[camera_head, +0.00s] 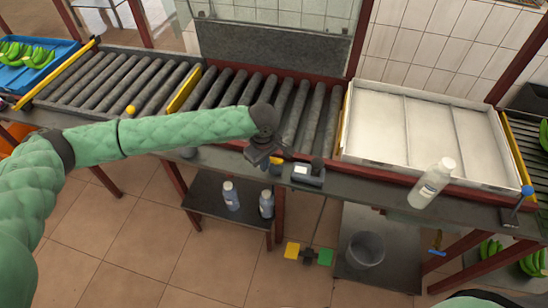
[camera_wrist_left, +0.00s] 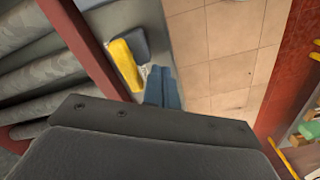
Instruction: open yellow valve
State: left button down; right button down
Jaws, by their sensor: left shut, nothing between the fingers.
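My left gripper (camera_head: 268,160) is at the front edge of the roller conveyor in the head view, pointing down. Its fingers look closed with nothing between them; they also show in the left wrist view (camera_wrist_left: 163,88). A small yellow part, which may be the yellow valve (camera_head: 276,166), is partly hidden beside the fingers. In the left wrist view a yellow bar (camera_wrist_left: 126,64) lies against a dark grey block, just left of the fingers. I cannot tell whether the fingers touch it. My right gripper is out of view.
A dark device with a pale screen (camera_head: 306,173) stands just right of my left gripper. A white bottle (camera_head: 432,184) and a pale tray (camera_head: 405,164) are further right. Two bottles stand on a lower shelf (camera_head: 205,195). A yellow ball (camera_head: 131,109) sits by the rollers.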

pick_arm(q)
jog(key=shift+f, duration=0.6)
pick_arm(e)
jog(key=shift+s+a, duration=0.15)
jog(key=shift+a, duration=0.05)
pick_arm(q)
jog(key=shift+w, duration=0.1)
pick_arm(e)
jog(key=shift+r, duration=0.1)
